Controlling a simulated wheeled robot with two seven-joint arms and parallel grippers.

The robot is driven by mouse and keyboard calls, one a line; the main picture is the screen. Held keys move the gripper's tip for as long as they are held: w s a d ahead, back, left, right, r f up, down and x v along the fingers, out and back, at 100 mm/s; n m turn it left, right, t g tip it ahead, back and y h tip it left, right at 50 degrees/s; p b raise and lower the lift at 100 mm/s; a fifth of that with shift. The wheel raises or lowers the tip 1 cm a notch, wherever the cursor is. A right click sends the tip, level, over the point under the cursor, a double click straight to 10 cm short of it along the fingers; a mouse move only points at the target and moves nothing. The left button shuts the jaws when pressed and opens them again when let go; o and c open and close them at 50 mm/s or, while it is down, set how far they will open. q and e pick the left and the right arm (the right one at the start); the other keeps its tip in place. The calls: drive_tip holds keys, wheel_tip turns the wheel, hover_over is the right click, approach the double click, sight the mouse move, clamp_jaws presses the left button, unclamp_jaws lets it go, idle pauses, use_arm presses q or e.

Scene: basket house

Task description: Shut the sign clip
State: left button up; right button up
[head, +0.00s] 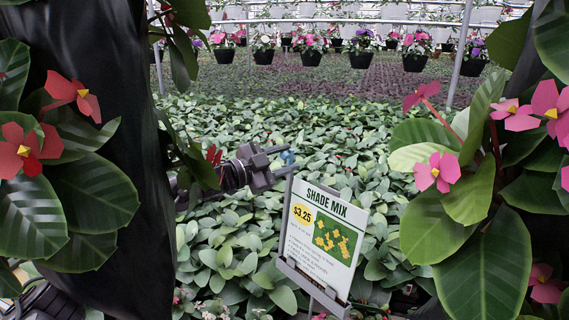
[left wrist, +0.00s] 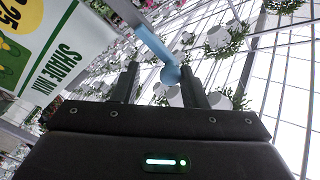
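The white sign (head: 323,232), reading "SHADE MIX $3.25", stands tilted in a grey frame above the plants. A small blue clip lever (head: 288,157) shows at the top left of the sign. In the left wrist view, the blue lever (left wrist: 155,46) ends in a round knob (left wrist: 170,75). My left gripper (head: 278,161) reaches in from the left at the sign's top left corner. Its fingers (left wrist: 159,84) are apart, with the knob showing between them, nearer the right finger. I cannot tell whether they touch. My right gripper is not in view.
Large flowering plants (head: 75,190) hang close on the left, partly hiding my left arm. More big leaves and pink flowers (head: 485,190) fill the right side. Low green plants (head: 225,250) surround the sign. Hanging pots (head: 311,57) line the back.

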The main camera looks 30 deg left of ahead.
use_arm(q)
drive_tip(key=d+f+b, duration=0.1)
drive_tip(key=s+d+f+b, duration=0.1)
drive_tip(key=d+f+b, duration=0.1)
drive_tip(key=shift+s+d+f, duration=0.35)
drive_tip(key=shift+d+f, duration=0.05)
idle(0.7)
drive_tip(key=shift+a, duration=0.1)
drive_tip(key=s+a+r+b, duration=0.1)
drive_tip(key=s+a+b, duration=0.1)
drive_tip(key=s+b, duration=0.2)
drive_tip(key=s, duration=0.2)
drive_tip(key=shift+s, duration=0.3)
idle(0.4)
